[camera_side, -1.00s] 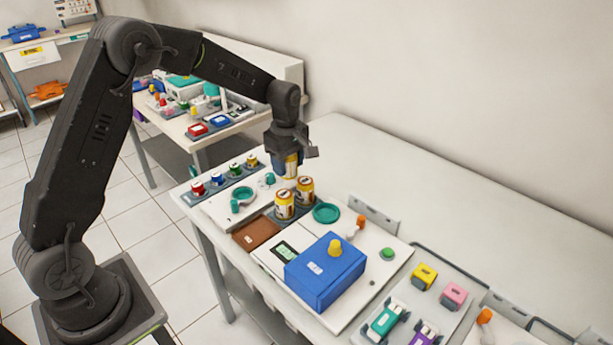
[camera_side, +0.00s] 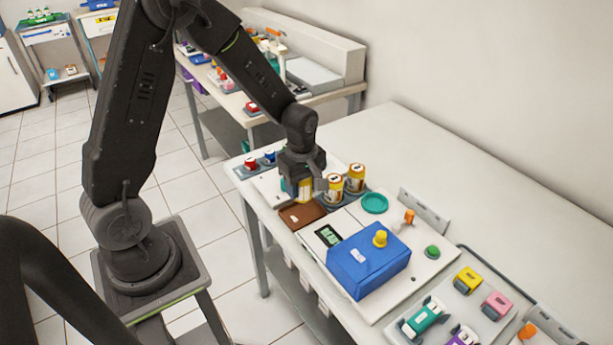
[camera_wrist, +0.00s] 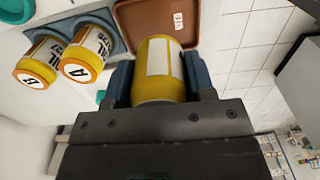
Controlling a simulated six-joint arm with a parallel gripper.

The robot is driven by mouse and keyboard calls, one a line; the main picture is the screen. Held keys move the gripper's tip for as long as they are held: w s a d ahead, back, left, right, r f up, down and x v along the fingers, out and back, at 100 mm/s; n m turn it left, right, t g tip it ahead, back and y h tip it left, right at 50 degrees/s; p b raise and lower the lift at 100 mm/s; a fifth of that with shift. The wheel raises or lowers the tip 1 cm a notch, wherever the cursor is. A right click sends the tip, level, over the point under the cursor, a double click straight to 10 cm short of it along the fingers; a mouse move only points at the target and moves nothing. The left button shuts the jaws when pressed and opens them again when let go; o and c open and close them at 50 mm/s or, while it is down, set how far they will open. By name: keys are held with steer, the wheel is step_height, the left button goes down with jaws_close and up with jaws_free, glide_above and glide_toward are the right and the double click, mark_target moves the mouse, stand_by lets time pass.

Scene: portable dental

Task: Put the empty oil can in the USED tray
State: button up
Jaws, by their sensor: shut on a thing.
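My gripper (camera_side: 303,183) is shut on a yellow can with a white label (camera_side: 305,190). In the wrist view the can (camera_wrist: 159,72) sits between the two fingers (camera_wrist: 160,80). The brown tray (camera_side: 297,217) has a small white label too small to read. In the side view the held can is just above or over its back edge; I cannot tell whether they touch. In the wrist view the tray (camera_wrist: 128,14) lies behind the can, which hides part of it. Two similar cans, marked A (camera_wrist: 78,70) and B (camera_wrist: 30,78), stand beside it on a grey holder.
A blue box (camera_side: 368,262) with a yellow knob stands on a white board in front of the tray. A teal round dish (camera_side: 374,203) lies right of the standing cans. A red-topped container (camera_side: 250,164) is at the left end. The table's back right is clear.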

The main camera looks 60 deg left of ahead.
steer(key=shift+f, duration=2.95)
steer(key=shift+f, duration=0.1)
steer(key=o, duration=1)
